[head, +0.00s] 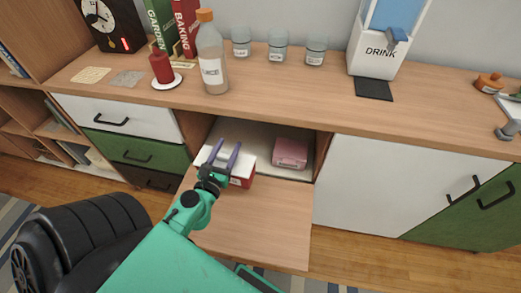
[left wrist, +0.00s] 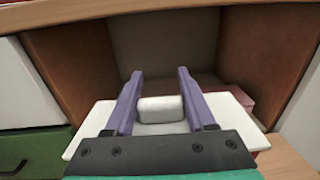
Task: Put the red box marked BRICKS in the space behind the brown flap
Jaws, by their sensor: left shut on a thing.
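The red box (head: 243,182) has a white lid and sits at the mouth of the open space (head: 258,135) in the cabinet. The brown flap (head: 260,225) is folded down flat in front. My left gripper (head: 224,152) is shut on the pale block-shaped handle on the lid. In the left wrist view the handle (left wrist: 161,109) is between the purple fingers, above the white lid (left wrist: 85,140). My arm hides part of the box, and I cannot read its marking. Whether it touches the flap is unclear. My right gripper is not in view.
A pink box (head: 291,152) stands inside the space at the right. Brown side walls bound the opening, with the countertop (head: 290,105) above. White and green drawers are to the left and a white door (head: 365,185) to the right. A bottle (head: 211,60) stands on the countertop.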

